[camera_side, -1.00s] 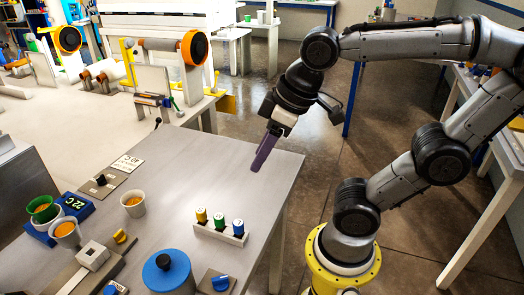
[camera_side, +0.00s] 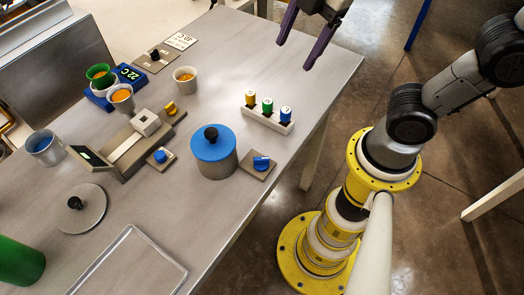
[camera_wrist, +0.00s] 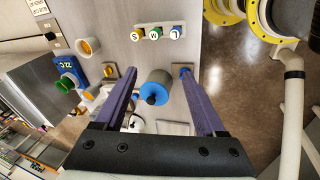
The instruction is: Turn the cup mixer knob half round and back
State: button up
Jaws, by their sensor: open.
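My gripper (camera_side: 294,55) is open and empty above the table's far right edge, its purple fingers apart. In the wrist view, its fingers (camera_wrist: 157,70) frame a blue-lidded pot (camera_wrist: 155,88) below. Several small knobs show. A blue knob (camera_side: 261,163) sits on a plate right of the pot (camera_side: 214,158). A yellow knob (camera_side: 170,107) and another blue knob (camera_side: 159,156) sit beside a grey device with a white block (camera_side: 145,122). A black knob (camera_side: 154,54) is at the back. I cannot tell which one is the cup mixer's. My gripper touches none of them.
A rack (camera_side: 267,120) holds yellow, green and blue capped vials. Cups of orange stuff (camera_side: 184,80) stand near a blue scale (camera_side: 129,74). The right table edge is clear.

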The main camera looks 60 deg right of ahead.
jog(key=w+a+f+n+g, duration=0.1)
jog(key=a+f+n+g, duration=0.15)
jog(key=a+n, duration=0.4)
jog(key=n, duration=0.3)
send_near(261, 158)
jog(key=shift+g+h, duration=0.35)
jog(key=shift+h, duration=0.05)
jog(key=f, duration=0.9)
jog(key=shift+w+a+f, duration=0.1)
jog(key=shift+w+a, duration=0.15)
jog(key=shift+a, duration=0.1)
grip_shut()
